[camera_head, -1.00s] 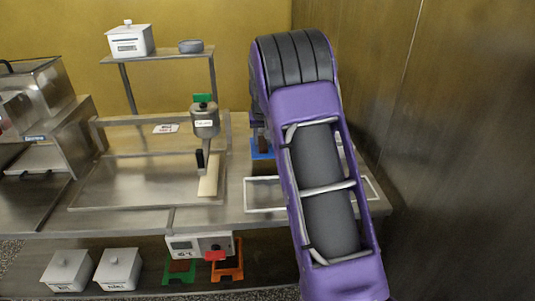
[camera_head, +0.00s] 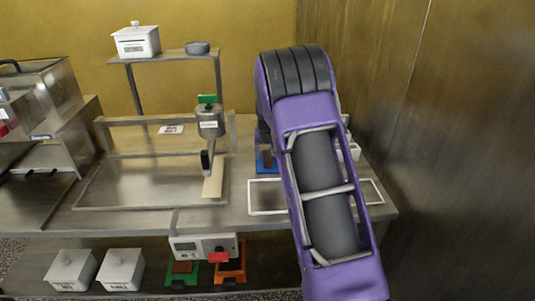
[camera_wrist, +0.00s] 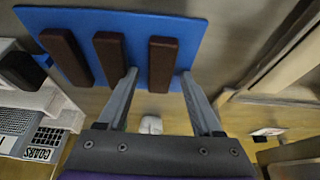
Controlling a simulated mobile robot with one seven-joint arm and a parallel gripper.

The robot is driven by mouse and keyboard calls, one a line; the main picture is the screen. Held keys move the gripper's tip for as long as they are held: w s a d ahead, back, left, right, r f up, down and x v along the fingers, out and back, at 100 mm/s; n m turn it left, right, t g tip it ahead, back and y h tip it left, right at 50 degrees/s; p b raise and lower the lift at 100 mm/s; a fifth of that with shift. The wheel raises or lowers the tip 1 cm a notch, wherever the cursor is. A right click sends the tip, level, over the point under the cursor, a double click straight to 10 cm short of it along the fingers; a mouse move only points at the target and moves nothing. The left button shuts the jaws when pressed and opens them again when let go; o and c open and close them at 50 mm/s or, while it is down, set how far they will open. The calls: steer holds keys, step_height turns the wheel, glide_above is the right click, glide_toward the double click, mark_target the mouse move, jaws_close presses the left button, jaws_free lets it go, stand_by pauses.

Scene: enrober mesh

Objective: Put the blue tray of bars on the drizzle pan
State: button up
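The blue tray (camera_wrist: 195,25) holds dark brown bars (camera_wrist: 110,55) in the wrist view. In the head view only a small part of the blue tray (camera_head: 266,165) shows left of my arm. My gripper (camera_wrist: 160,72) has its fingers apart, with tips at the tray's near side. One bar lies between the finger lines, with gaps on both sides. My arm hides the gripper in the head view. A wide shallow metal pan (camera_head: 110,185), probably the drizzle pan, lies on the bench left of my arm, with no bars visible on it.
A metal dispenser (camera_head: 211,125) stands over the pan's right side, above a pale strip (camera_head: 213,184). A white outlined rectangle (camera_head: 250,197) lies right of the pan. A shelf (camera_head: 170,53) stands behind. A steel wall (camera_head: 460,150) closes the right side.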

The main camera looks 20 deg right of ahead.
steer(key=shift+r, duration=0.25)
steer(key=v, duration=1.1)
steer(key=shift+s+r+p, duration=0.1)
steer(key=shift+p, duration=0.25)
steer(key=shift+c, duration=0.4)
steer(key=shift+s+r, duration=0.1)
steer(key=shift+r, duration=0.05)
steer(key=shift+c, duration=0.8)
steer(key=s+b+v, duration=0.1)
steer(key=b+v, duration=0.4)
steer(key=b+x, duration=0.1)
steer(key=x, duration=1)
steer(key=shift+w+a, duration=0.2)
steer(key=shift+w, duration=0.05)
steer(key=shift+b+x, duration=0.35)
steer(key=shift+x, duration=2.85)
steer(key=shift+w+d+r, duration=0.1)
steer(key=shift+w+d, duration=0.05)
steer(key=shift+w, duration=0.05)
